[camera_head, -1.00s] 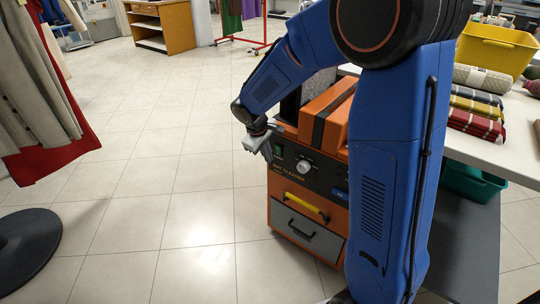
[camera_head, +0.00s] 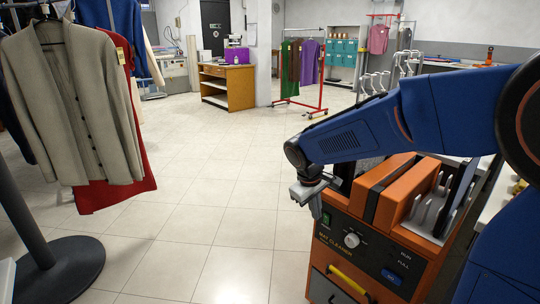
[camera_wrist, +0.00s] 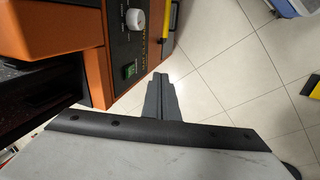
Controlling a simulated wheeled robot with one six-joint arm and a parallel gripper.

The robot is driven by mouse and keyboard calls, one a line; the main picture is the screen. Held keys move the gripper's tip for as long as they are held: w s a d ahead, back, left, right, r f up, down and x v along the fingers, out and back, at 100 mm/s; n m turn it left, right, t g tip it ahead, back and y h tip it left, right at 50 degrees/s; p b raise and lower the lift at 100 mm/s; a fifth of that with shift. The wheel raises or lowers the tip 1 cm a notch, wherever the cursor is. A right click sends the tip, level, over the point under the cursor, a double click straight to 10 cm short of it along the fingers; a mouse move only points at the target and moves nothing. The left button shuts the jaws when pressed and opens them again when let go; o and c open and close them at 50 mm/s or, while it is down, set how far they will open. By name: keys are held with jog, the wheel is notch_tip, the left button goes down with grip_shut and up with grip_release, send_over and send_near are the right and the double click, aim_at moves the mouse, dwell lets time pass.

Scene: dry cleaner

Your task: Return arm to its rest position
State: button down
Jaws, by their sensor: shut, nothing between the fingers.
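My blue arm (camera_head: 370,128) reaches in from the right in the head view and is bent, with its forearm roughly level. My gripper (camera_head: 312,204) hangs at its left end, just left of and in front of the orange mat cleaner machine (camera_head: 345,262). In the wrist view the dark grey fingers (camera_wrist: 160,80) are together with nothing between them. The machine's orange side (camera_wrist: 62,22) and control panel, with a white knob and a green switch, show close by at the upper left there.
Coats (camera_head: 75,110) hang at the left over a round black stand base (camera_head: 62,268). Tiled floor (camera_head: 200,190) is open in the middle. A wooden counter (camera_head: 228,86) and a red garment rack (camera_head: 320,75) stand farther back.

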jog(key=s+d+r+m+t+y, duration=0.1)
jog(key=s+d+r+m, duration=0.1)
jog(key=s, duration=1.2)
jog(key=s+d+r+m+t+y, duration=0.1)
jog(key=s+d+m, duration=0.3)
jog(key=s, duration=1)
jog(key=d+r, duration=0.1)
jog(key=d, duration=0.2)
jog(key=shift+s+d+y, duration=0.15)
jog(key=shift+s+y, duration=0.05)
jog(key=shift+y, duration=0.2)
jog(key=shift+r, duration=0.1)
